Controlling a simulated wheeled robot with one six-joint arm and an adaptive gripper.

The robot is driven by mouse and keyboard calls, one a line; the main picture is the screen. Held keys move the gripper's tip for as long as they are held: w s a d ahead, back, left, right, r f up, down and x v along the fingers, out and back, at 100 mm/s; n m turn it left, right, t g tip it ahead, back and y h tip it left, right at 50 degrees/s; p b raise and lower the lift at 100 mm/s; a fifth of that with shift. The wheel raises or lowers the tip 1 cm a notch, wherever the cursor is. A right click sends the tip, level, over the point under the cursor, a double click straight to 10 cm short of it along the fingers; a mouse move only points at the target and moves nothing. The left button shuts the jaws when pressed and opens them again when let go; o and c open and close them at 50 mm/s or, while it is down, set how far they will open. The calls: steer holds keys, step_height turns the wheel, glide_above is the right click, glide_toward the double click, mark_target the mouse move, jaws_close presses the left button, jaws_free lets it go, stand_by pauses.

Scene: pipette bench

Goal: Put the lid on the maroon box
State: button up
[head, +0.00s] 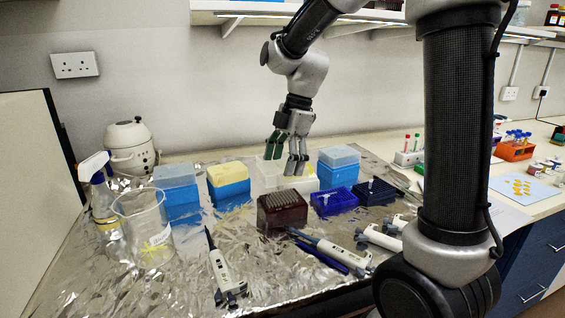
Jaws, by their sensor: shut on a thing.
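The maroon box (283,213) stands open on the foil-covered bench near the middle, with rows of tips showing in its top. My gripper (284,166) points down just behind and above it, its two fingers apart around a pale, translucent piece that looks like the lid (268,171). The lid's outline is faint against the wall and the pale box behind, and the fingers hide part of it. I cannot tell its exact height above the bench.
A blue box with a yellow top (228,183) and a light-blue box (176,190) stand left; another blue box (338,168) and dark-blue racks (334,201) stand right. Pipettes (221,268) lie in front. A glass beaker (143,228) stands at the left.

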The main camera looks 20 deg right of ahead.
steer(key=shift+f, duration=2.25)
steer(key=shift+f, duration=0.3)
steer(key=shift+f, duration=0.6)
steer(key=shift+f, duration=0.2)
steer(key=shift+f, duration=0.25)
steer(key=shift+f, duration=0.1)
steer(key=o, duration=1.1)
